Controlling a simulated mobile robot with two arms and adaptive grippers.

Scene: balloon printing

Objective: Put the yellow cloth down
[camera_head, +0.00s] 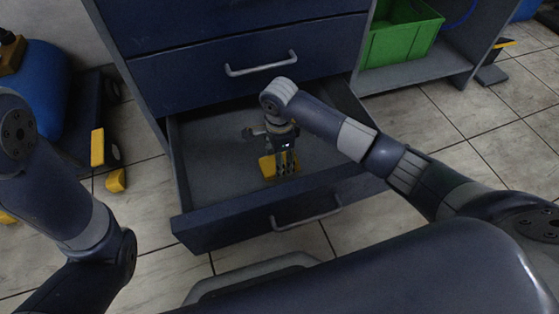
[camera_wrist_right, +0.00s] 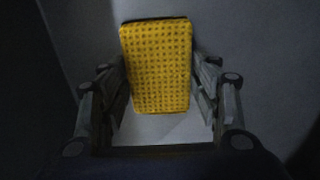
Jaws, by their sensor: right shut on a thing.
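The yellow cloth (camera_head: 267,168) is a small, stiff-looking block inside the open bottom drawer (camera_head: 215,187). In the right wrist view the yellow cloth (camera_wrist_right: 157,68) shows a dotted, textured face and lies lengthwise between the fingers. My right gripper (camera_head: 287,168) points down into the drawer and is shut on the cloth; in the right wrist view the gripper (camera_wrist_right: 160,88) has a finger against each side of it. I cannot tell whether the cloth touches the drawer floor. My left arm shows at the left, but its gripper is out of view.
The drawer's floor around the cloth looks bare. Its front panel with a handle (camera_head: 306,214) stands toward me, and a closed drawer (camera_head: 230,66) is above. A green crate (camera_head: 400,35) sits on a shelf at the right. Yellow-and-dark items lie on the tiled floor at left.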

